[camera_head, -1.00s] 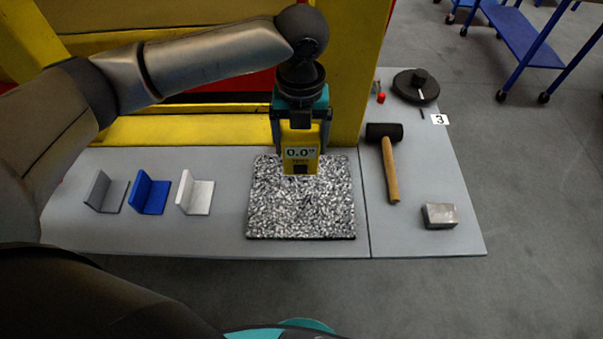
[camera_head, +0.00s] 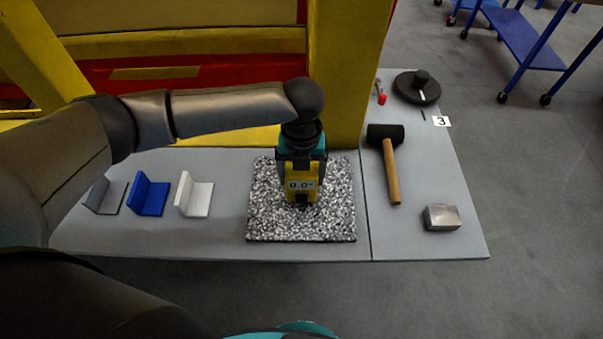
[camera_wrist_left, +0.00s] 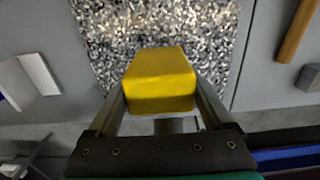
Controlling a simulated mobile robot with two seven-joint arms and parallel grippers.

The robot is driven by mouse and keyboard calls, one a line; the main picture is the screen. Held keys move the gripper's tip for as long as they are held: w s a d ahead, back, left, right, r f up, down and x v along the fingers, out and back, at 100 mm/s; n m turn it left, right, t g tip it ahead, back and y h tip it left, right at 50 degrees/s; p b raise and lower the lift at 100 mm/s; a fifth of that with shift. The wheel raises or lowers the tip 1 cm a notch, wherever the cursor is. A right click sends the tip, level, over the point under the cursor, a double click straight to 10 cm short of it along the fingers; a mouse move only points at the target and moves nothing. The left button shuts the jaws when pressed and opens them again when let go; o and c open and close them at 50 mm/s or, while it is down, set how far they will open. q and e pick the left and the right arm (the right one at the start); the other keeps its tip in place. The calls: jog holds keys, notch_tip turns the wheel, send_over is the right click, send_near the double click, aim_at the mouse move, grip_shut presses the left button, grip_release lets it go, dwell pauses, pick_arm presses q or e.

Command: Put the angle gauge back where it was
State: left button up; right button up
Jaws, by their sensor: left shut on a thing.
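The angle gauge (camera_head: 301,189) is a yellow block with a small display that reads about 0.0°. My left gripper (camera_head: 301,192) is shut on it, over the speckled granite plate (camera_head: 265,220). In the left wrist view the yellow gauge (camera_wrist_left: 160,80) sits between the two fingers, with the speckled plate (camera_wrist_left: 110,35) behind it. The gauge is upright and low over the plate's middle; I cannot tell whether its underside touches the plate. My right gripper is not in view.
Grey, blue (camera_head: 149,194) and white (camera_head: 194,196) angle brackets stand left of the plate. A mallet (camera_head: 392,170), a metal block (camera_head: 441,217) and a black round base (camera_head: 416,88) are on the right. A yellow post (camera_head: 350,80) rises behind the plate.

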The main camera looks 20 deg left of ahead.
pick_arm(q)
jog(key=shift+f, duration=0.1)
jog(key=o, duration=1.6)
notch_tip(320, 180, up, 12)
jog(key=shift+r+p, duration=0.15)
jog(key=shift+p, duration=0.15)
